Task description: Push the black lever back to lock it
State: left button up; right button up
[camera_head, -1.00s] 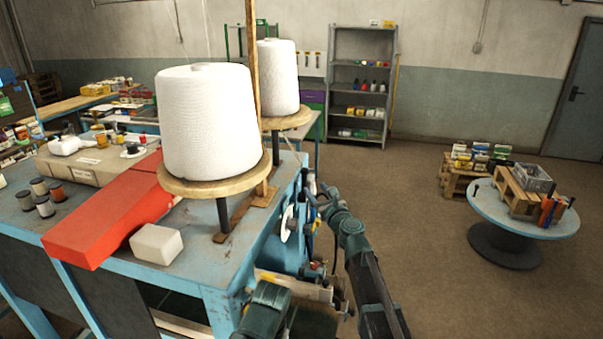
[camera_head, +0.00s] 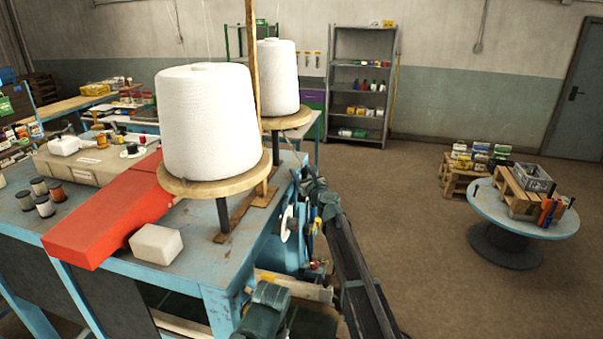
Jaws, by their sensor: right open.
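The blue machine side (camera_head: 289,252) at the bench's right end carries a white wheel (camera_head: 288,224) and small parts. I cannot make out the black lever; dark parts there blend with my arm. My right gripper (camera_head: 305,180) is open at the far end of my right arm, beside the bench's right edge, close to the machine's upper side. Its fingertips are small and partly hidden, and I cannot tell whether they touch anything. My left gripper is not in view; only a green arm link of mine shows at the bottom.
Two large white thread cones (camera_head: 208,125) stand on round wooden discs with a wooden post between them. A red box (camera_head: 105,215) and a white block (camera_head: 156,243) lie on the bench. The floor to the right is open up to a round table (camera_head: 490,203).

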grip_shut()
dwell(1.4)
